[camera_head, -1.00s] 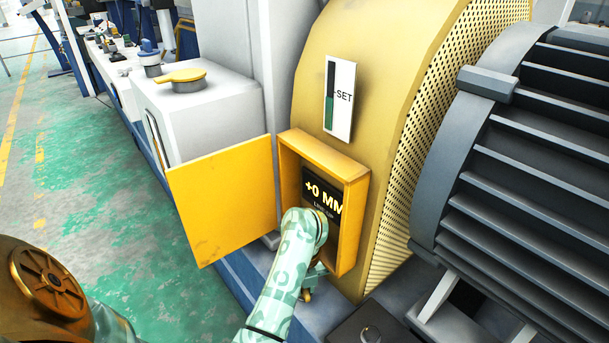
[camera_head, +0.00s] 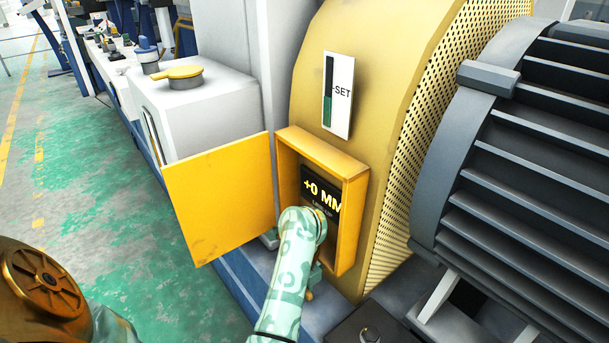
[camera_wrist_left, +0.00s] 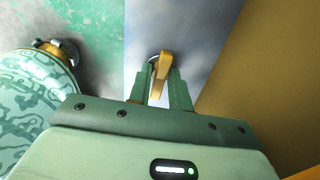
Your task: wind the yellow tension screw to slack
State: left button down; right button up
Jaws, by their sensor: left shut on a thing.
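The yellow tension screw (camera_wrist_left: 161,72) shows in the left wrist view as a yellow bar-shaped handle on a round grey base. My left gripper (camera_wrist_left: 163,88) is shut on it, one green finger on each side. In the head view a small yellow tip of the screw (camera_head: 309,295) shows below the open yellow box, beside my left wrist. My patterned green arm hides most of the gripper there. The black display (camera_head: 321,193) in the box reads "+0 MM"; its lower line is partly covered. My right gripper is not in view.
The box's yellow door (camera_head: 222,200) hangs open to the left. A gauge marked "SET" (camera_head: 338,95), with a dark and green bar, is on the tan housing above. A large finned grey motor (camera_head: 530,160) stands at right. Green floor (camera_head: 90,170) is clear at left.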

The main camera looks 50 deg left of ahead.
pick_arm(q)
jog(key=shift+n, duration=0.5)
jog(key=n, duration=0.1)
jog(key=n+b, duration=0.1)
jog(key=shift+d+f+n, duration=0.1)
jog(key=shift+f+n, duration=0.1)
jog(key=shift+n, duration=0.1)
jog(key=shift+r+n+b, duration=0.2)
jog(key=shift+n+b, duration=0.15)
jog(key=shift+n, duration=0.75)
